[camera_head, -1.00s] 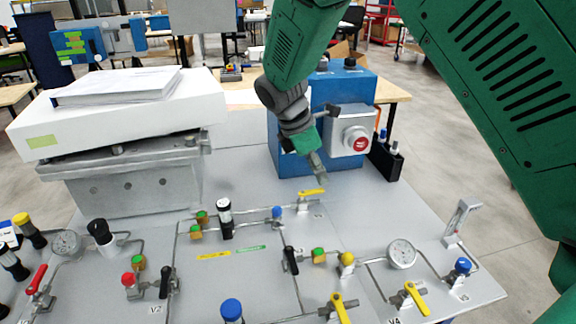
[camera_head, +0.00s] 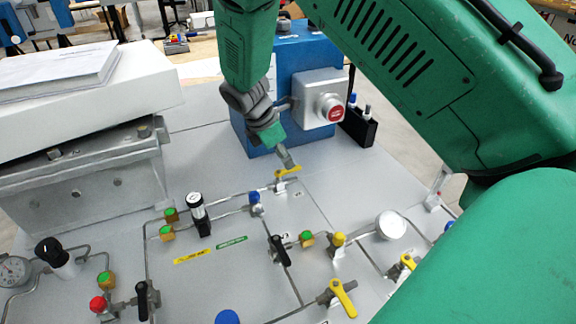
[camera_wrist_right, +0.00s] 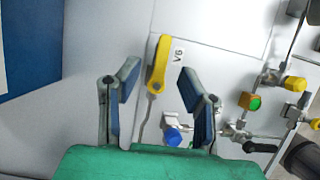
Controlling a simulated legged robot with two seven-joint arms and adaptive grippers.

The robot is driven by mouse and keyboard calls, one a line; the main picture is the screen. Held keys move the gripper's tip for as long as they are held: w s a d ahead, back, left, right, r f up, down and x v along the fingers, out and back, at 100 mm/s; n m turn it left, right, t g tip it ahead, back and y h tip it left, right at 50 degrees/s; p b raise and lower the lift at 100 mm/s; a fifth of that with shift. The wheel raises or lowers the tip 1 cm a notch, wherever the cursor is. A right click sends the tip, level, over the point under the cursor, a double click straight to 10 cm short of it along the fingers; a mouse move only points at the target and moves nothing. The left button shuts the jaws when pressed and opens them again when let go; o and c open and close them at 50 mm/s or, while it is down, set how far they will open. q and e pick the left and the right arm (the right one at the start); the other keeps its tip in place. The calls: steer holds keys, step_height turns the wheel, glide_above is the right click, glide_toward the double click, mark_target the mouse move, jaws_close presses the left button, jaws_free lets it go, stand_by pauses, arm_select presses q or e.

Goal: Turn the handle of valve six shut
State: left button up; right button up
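Valve six has a yellow handle (camera_head: 288,172) on a small fitting at the back of the grey panel. In the right wrist view the yellow handle (camera_wrist_right: 159,63) stands beside the label V6 (camera_wrist_right: 178,53). My right gripper (camera_head: 287,158) is just above the handle in the head view, partly hiding it. In the wrist view my right gripper (camera_wrist_right: 158,76) is open, with one finger on each side of the handle and gaps between. I cannot tell its exact height over the handle. My left gripper is out of view.
A blue box (camera_head: 262,110) with a red button (camera_head: 331,107) stands just behind the handle. A blue-knobbed valve (camera_head: 255,198) is near it on the left. Other yellow handles (camera_head: 343,298) are nearer the front. A grey metal block (camera_head: 75,185) stands at left.

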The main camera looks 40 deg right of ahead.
steer(key=shift+x, duration=1.7)
jaws_close()
